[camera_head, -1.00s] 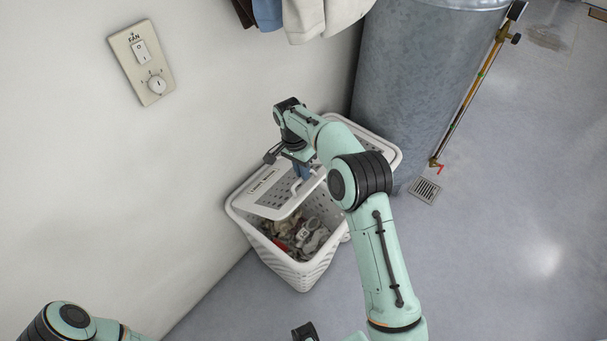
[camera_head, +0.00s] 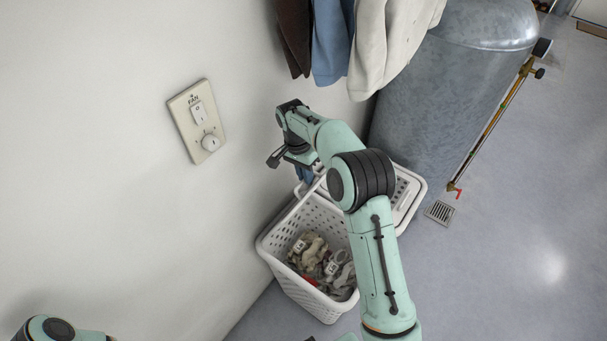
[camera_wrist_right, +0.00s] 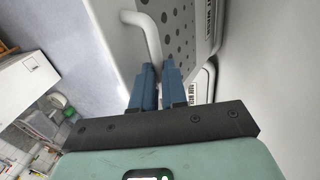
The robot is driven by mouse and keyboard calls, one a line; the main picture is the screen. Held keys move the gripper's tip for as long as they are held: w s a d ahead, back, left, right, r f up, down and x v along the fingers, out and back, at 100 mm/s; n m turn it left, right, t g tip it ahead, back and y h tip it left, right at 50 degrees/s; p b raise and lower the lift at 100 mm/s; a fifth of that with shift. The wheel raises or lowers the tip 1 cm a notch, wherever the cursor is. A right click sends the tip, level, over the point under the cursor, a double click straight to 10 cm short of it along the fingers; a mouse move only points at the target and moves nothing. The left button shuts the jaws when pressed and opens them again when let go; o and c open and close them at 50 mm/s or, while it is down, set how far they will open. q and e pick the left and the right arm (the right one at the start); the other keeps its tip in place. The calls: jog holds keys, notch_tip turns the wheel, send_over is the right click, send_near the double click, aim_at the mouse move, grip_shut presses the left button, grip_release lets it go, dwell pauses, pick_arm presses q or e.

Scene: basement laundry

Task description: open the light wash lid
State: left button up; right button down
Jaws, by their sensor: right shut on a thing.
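The light wash lid (camera_head: 300,203) belongs to the near white basket (camera_head: 283,258). It stands raised, seen almost edge-on in the head view. In the right wrist view its perforated panel (camera_wrist_right: 179,30) and a label ending in "WASH" show, partly cut off. My right gripper (camera_head: 306,174) is at the lid's upper edge, partly behind my arm. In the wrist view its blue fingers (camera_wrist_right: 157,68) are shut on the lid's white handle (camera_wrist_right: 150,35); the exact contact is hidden. My left gripper is out of view; only its arm shows.
Mixed laundry (camera_head: 322,262) lies in the open basket. A second lid (camera_head: 408,198) is down beside it, partly behind my arm. A wall (camera_head: 130,190) with a fan switch (camera_head: 197,120), hanging clothes (camera_head: 335,45) and a grey tank (camera_head: 430,100) stand close.

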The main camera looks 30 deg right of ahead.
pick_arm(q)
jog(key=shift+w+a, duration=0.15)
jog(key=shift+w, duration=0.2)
pick_arm(e)
jog(key=shift+w+a+f, duration=0.25)
jog(key=shift+a+f, duration=0.1)
jog(key=shift+f, duration=0.05)
jog(key=c, duration=1.3)
grip_release()
jog(key=shift+o, duration=0.7)
jog(key=shift+w+d, duration=0.1)
jog(key=shift+w, duration=0.15)
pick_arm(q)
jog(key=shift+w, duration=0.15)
pick_arm(e)
jog(key=shift+r, duration=0.2)
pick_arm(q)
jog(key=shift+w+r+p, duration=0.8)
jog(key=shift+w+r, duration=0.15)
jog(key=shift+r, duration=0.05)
pick_arm(e)
notch_tip(320, 180, up, 7)
jog(key=w, duration=0.1)
jog(key=shift+w+a, duration=0.15)
jog(key=shift+a, duration=0.1)
